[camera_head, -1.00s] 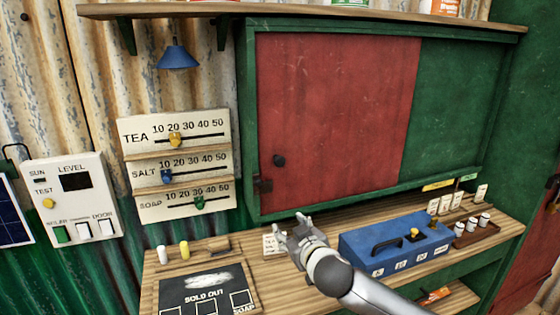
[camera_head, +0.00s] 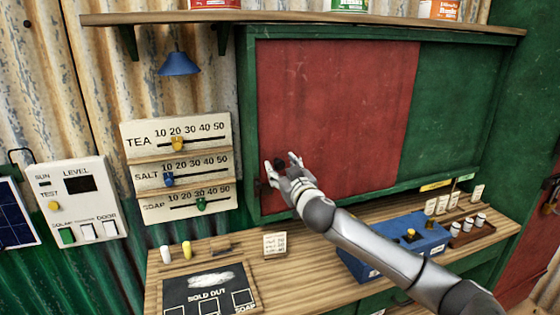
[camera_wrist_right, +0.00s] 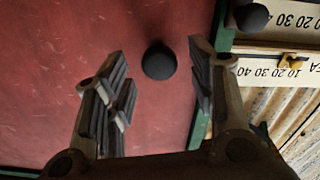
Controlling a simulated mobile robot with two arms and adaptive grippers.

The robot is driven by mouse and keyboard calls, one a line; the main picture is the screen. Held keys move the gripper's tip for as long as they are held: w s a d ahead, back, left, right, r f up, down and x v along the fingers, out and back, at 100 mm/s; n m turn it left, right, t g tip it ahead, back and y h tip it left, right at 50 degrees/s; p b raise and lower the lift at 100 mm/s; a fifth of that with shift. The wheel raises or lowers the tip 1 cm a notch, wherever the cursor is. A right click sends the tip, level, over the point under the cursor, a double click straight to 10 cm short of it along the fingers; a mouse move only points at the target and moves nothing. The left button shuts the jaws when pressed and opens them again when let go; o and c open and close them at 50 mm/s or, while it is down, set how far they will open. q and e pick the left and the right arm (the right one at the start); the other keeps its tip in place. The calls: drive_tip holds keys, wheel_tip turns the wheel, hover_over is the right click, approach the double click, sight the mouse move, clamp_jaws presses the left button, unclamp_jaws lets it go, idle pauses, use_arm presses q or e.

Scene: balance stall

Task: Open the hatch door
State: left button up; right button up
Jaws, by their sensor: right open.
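The hatch door is a red sliding panel (camera_head: 340,110) in a green frame, with a dark green panel (camera_head: 455,115) to its right. Its round black knob (camera_wrist_right: 159,61) shows in the right wrist view, ahead of and between the two fingers. In the head view the knob is largely hidden by my right gripper (camera_head: 282,166), which is raised in front of the door's lower left part. My right gripper (camera_wrist_right: 157,90) is open and empty, its fingers on either side of the knob in the picture. I cannot tell whether they touch it. My left gripper is not in view.
The wooden counter (camera_head: 320,235) below holds a blue box (camera_head: 395,240), a small card (camera_head: 275,244) and a sold-out board (camera_head: 208,290). Price sliders (camera_head: 178,165) and a switch panel (camera_head: 78,200) are at left. A shelf (camera_head: 300,18) runs above the hatch.

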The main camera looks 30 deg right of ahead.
drive_tip(key=shift+x, duration=1.2)
clamp_jaws()
